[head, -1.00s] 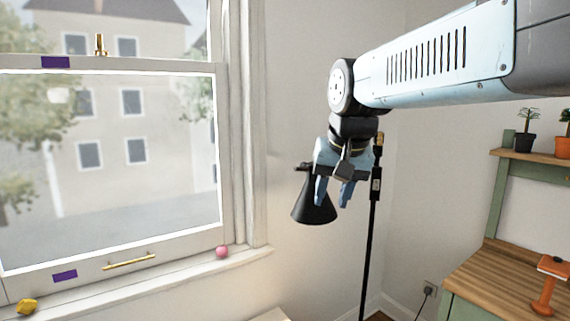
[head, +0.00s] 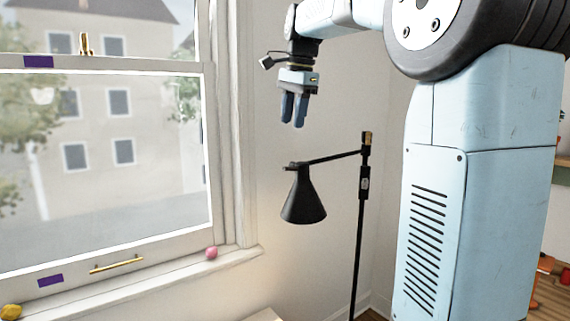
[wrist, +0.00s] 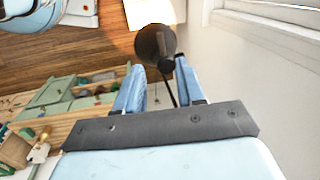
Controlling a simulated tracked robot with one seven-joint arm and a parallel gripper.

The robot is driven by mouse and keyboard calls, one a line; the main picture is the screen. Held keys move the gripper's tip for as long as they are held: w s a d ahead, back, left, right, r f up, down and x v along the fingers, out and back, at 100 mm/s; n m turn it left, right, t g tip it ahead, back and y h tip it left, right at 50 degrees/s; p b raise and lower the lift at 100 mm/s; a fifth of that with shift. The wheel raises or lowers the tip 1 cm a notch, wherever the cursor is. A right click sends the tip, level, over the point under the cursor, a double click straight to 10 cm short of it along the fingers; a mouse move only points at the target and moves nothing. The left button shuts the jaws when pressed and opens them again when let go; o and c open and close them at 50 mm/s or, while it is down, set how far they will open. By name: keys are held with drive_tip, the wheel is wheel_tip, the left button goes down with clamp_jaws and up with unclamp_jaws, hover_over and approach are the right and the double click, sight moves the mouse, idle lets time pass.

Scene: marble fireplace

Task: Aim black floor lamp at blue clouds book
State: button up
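The black floor lamp (head: 303,200) stands by the wall right of the window. Its cone shade hangs from a side arm and points downward, slightly to the left. My gripper (head: 294,125) hangs above the shade, apart from it, with its blue fingers pointing down. In the wrist view the fingers (wrist: 159,66) are spread with an empty gap, and the lamp shade (wrist: 155,45) shows beyond them. A warm light patch falls on the floor near the shade. I cannot make out the blue clouds book in any view.
A pink ball (head: 211,253) and a yellow object (head: 11,312) lie on the windowsill (head: 150,275). A pale surface (head: 264,315) shows at the bottom edge. The wrist view shows a green wooden bench (wrist: 85,95) with small items. My arm covers much of the right side.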

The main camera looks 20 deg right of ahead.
drive_tip(key=f, duration=0.4)
drive_tip(key=w+f, duration=0.1)
drive_tip(key=f, duration=0.3)
drive_tip(key=w+a+f, duration=0.1)
drive_tip(key=f, duration=0.3)
drive_tip(key=shift+w+f, duration=0.1)
drive_tip(key=shift+f, duration=0.3)
drive_tip(key=shift+c, duration=0.3)
clamp_jaws()
